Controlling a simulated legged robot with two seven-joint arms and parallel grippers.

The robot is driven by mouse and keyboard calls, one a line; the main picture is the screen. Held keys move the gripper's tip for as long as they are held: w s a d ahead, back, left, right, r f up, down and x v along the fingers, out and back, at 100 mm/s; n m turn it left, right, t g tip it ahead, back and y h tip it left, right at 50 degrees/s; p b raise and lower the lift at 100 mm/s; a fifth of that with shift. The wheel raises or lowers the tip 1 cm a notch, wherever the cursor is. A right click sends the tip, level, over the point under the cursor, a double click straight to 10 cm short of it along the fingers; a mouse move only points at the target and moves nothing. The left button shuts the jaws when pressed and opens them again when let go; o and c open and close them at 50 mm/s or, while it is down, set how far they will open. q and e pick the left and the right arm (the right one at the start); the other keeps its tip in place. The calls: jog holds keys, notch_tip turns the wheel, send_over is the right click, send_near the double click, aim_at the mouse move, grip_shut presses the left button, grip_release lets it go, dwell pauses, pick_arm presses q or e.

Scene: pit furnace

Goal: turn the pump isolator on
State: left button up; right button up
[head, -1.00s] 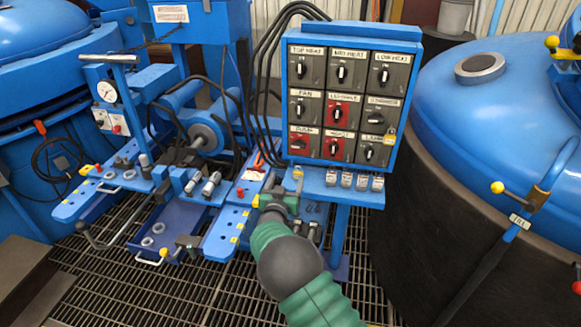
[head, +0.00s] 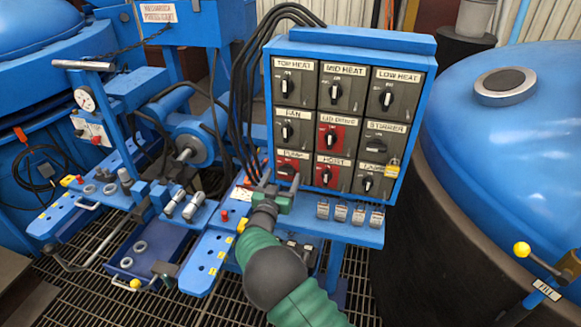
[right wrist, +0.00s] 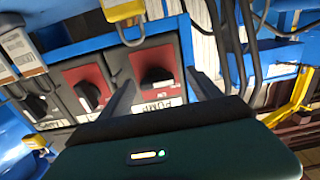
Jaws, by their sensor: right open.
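The pump isolator (head: 286,169) is a black rotary knob on a red plate, at the lower left of the switch panel, under a "PUMP" label. Its knob looks turned roughly sideways. In the right wrist view the isolator (right wrist: 157,76) appears with its label upside down. My right gripper (head: 281,182) is open just in front of it and a little low. In the right wrist view the two fingers (right wrist: 163,92) stand to either side of the knob, apart from each other; whether they touch it I cannot tell. My left gripper is out of view.
The panel (head: 345,47) holds several other rotary switches, including the hoist switch (head: 327,173) beside the pump. A yellow padlock (head: 393,168) hangs at the lower right. Padlocks (head: 340,213) line the shelf below. Black cables (head: 250,90) run down the panel's left side.

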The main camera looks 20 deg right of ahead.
jog(key=shift+w+d, duration=0.1)
jog(key=shift+d, duration=0.4)
jog(key=shift+r, duration=0.15)
jog(key=shift+a+r, duration=0.1)
jog(key=shift+a, duration=0.05)
jog(key=shift+c, duration=0.2)
jog(key=shift+a, duration=0.2)
jog(key=c, duration=0.5)
jog(key=shift+d, duration=0.2)
jog(key=c, duration=0.8)
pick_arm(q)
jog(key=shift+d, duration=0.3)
pick_arm(e)
jog(key=shift+c, duration=0.2)
